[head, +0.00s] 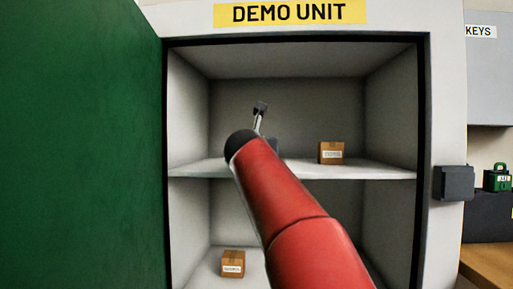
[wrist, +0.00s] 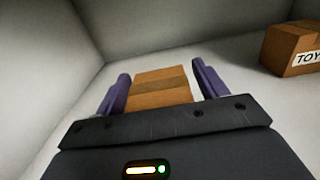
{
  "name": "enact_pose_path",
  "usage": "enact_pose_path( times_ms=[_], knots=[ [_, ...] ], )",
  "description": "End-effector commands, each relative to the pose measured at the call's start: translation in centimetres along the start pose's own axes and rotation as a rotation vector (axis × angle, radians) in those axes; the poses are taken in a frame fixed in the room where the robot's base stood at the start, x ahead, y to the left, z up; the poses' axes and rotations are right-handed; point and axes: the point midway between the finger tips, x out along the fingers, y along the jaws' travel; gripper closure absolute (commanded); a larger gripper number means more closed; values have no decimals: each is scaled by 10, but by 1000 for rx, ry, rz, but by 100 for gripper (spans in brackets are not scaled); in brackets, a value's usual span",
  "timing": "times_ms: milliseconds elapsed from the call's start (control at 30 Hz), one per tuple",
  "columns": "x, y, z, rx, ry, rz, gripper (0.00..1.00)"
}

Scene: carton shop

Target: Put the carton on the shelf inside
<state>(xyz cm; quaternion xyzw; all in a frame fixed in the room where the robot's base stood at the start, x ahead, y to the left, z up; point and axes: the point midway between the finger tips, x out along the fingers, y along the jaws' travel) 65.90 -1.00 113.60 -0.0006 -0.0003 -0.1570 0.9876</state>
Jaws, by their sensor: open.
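A brown carton (wrist: 160,92) with a darker tape strip sits on the pale surface inside the cabinet, between the two purple fingers of my gripper (wrist: 161,72) in the wrist view. The fingers are open, one on each side of it; whether either touches it I cannot tell. In the head view my red arm reaches into the upper compartment over the shelf (head: 385,173) and hides this carton and most of my gripper. No label shows on this carton.
A second labelled carton (head: 331,153) stands on the shelf to the right; it also shows in the wrist view (wrist: 290,46). Another carton (head: 232,263) is in the lower compartment. The cabinet's green door (head: 80,140) stands open at left. A dark box (head: 454,183) is on the right frame.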

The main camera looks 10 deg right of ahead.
Motion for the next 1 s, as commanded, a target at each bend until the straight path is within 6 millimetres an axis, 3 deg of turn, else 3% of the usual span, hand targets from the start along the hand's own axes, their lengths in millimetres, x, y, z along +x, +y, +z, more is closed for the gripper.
enact_pose_path(
  times_ms=[167,600,800,1000],
  knots=[
    [-15,0,-1,2,-1,2,29],
    [-102,0,-1,1,-2,2,29],
    [-119,0,0,1,-1,1,29],
    [-120,0,0,0,0,0,29]
  ],
)
